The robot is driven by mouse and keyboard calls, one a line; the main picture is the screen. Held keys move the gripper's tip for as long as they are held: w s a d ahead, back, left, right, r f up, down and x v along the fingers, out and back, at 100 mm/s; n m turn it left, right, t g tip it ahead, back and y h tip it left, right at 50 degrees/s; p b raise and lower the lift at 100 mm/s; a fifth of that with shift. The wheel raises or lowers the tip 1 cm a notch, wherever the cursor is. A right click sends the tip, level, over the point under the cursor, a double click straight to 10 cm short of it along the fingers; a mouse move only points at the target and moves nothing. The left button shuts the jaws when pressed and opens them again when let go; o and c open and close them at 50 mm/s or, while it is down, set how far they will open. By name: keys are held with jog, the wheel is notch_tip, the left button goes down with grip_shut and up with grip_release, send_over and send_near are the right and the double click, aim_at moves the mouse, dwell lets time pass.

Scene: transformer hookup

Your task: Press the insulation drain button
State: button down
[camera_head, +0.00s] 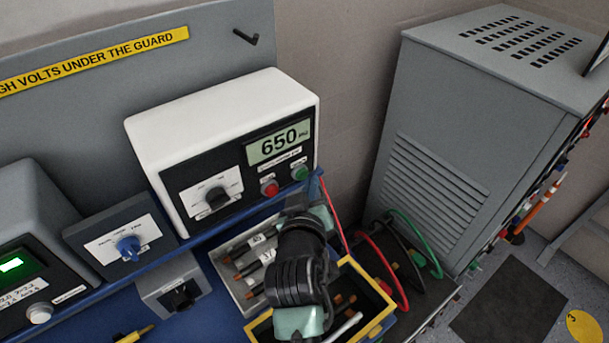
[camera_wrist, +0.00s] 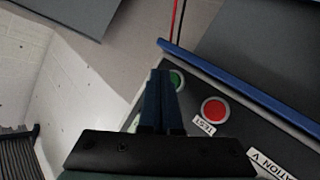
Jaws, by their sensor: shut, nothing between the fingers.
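The white insulation tester (camera_head: 222,123) stands on the blue bench, its display reading 650. On its dark front panel are a red button (camera_head: 269,187) and, to its right, a green button (camera_head: 300,173). In the wrist view the red button (camera_wrist: 214,110) carries a TEST label, and the green button (camera_wrist: 177,79) is partly covered by my fingers. The green button's label cannot be read, so its name is not shown. My gripper (camera_wrist: 161,75) is shut and empty, its fingertips beside the green button in that view. I cannot tell whether they touch it.
A grey tray (camera_head: 228,275) and a yellow-rimmed bin (camera_head: 377,328) lie below the tester, partly behind my arm. Red, black and green leads run towards a large grey cabinet (camera_head: 455,130) at right. A blue-knob box (camera_head: 122,233) stands left of the tester.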

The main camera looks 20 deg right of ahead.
jog(key=shift+w+a, duration=0.15)
jog(key=shift+w, duration=0.3)
dwell(0.7)
jog(key=shift+s, duration=0.1)
jog(key=shift+s+d+p, duration=0.3)
jog(key=shift+s+p, duration=0.05)
jog(key=shift+s, duration=0.4)
jog(key=shift+s, duration=0.1)
jog(key=s+p, duration=0.1)
jog(key=s+d+p, duration=0.1)
jog(key=s, duration=0.1)
jog(key=s+d+p, duration=0.1)
jog(key=s, duration=0.1)
jog(key=shift+s, duration=0.25)
dwell(0.6)
